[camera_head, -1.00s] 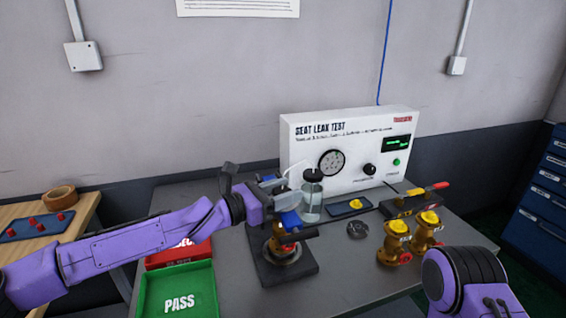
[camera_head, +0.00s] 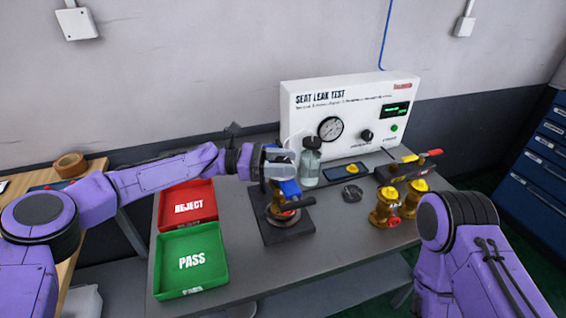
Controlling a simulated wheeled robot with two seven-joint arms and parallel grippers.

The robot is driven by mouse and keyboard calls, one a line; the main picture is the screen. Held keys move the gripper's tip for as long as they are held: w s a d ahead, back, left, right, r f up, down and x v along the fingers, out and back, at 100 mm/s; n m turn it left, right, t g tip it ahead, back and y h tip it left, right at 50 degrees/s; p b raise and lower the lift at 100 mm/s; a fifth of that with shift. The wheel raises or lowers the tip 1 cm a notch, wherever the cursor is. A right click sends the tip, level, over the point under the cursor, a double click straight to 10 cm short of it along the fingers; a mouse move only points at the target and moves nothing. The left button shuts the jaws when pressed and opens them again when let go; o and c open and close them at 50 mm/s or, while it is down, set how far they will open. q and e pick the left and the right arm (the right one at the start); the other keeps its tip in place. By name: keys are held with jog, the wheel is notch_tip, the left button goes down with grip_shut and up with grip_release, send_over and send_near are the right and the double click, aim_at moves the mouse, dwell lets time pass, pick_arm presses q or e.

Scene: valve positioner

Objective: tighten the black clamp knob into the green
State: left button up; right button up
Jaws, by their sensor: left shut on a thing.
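The clamp fixture has a dark square base (camera_head: 268,235) on the grey table, with a blue clamp part (camera_head: 290,188) above it. A valve body with a red part (camera_head: 284,215) sits in the fixture. My left gripper (camera_head: 279,168) is at the top of the clamp, shut; the black clamp knob is hidden by it, so its hold is not plainly seen. The seat leak test box (camera_head: 350,112) stands behind, with a gauge, a black knob, and a green-lit display (camera_head: 397,111); its text is too small to read. My right gripper is out of view.
A clear bottle (camera_head: 310,165) stands close right of my left gripper. A red REJECT tray (camera_head: 187,224) and a green PASS tray (camera_head: 163,279) lie left.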

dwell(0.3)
pick_arm(q)
jog(key=o, duration=1)
jog(key=a+b, duration=0.1)
jog(key=a, duration=0.6)
jog(key=a+b, duration=0.1)
jog(key=a, duration=0.2)
jog(key=shift+w+a+b, duration=0.2)
jog(key=shift+w+b, duration=0.05)
jog(key=shift+b, duration=0.1)
